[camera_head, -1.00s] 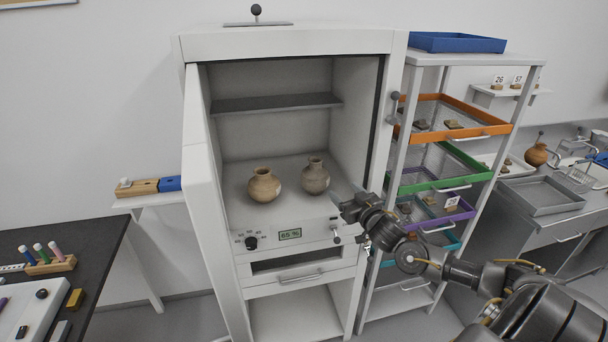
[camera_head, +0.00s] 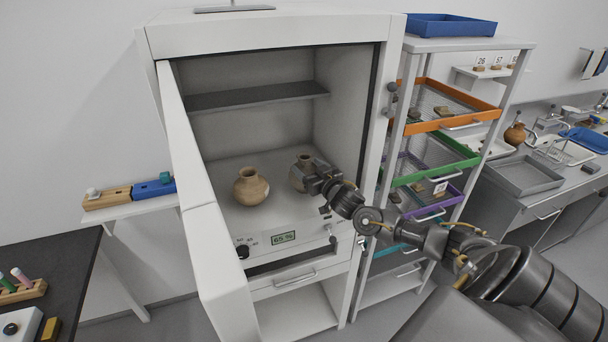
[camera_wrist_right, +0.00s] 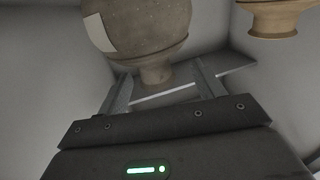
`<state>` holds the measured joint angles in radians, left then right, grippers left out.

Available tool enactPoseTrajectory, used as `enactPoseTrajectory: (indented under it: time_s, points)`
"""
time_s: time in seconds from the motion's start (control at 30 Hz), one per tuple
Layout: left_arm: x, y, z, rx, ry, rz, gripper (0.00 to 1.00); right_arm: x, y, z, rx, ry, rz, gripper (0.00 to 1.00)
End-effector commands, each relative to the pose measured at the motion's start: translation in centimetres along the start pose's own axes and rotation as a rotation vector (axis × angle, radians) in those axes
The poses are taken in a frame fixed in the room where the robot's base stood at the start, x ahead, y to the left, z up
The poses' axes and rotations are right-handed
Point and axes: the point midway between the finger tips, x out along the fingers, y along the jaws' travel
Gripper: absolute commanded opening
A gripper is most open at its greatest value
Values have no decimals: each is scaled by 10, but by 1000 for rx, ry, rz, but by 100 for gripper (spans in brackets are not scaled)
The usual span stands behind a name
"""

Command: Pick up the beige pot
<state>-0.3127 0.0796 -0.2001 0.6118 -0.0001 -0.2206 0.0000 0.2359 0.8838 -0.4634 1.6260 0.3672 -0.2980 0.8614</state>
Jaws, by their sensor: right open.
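A greyish-beige pot (camera_head: 298,176) stands upright on the floor of the open white cabinet, partly hidden behind my right gripper (camera_head: 309,172). The right wrist view shows this pot (camera_wrist_right: 140,22) upside down, with a pale patch on its body. Its neck appears between the two open fingers of the right gripper (camera_wrist_right: 161,74); I cannot tell whether they touch it. A warmer tan pot (camera_head: 251,187) stands to its left, and its neck and rim show at the wrist view's upper right (camera_wrist_right: 273,18). My left gripper is out of view.
The cabinet (camera_head: 270,32) has a dark shelf (camera_head: 257,96) above the pots and an open door (camera_head: 190,160) on the left. A rack with coloured trays (camera_head: 440,155) stands close on the right, beside my right arm. Free floor shows around the tan pot.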

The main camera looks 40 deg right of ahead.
Motion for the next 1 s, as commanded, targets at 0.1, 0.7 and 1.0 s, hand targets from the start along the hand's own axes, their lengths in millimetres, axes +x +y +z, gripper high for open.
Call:
enactPoseTrajectory:
  time_s: [0.1, 0.7, 1.0]
  points:
    - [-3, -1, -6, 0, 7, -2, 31, 8, 2, -1, 0, 0, 3, 68]
    - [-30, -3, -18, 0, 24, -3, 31, 56, 9, -6, 0, -1, 4, 68]
    - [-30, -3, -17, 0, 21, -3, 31, 60, 8, -4, 0, -1, 3, 68]
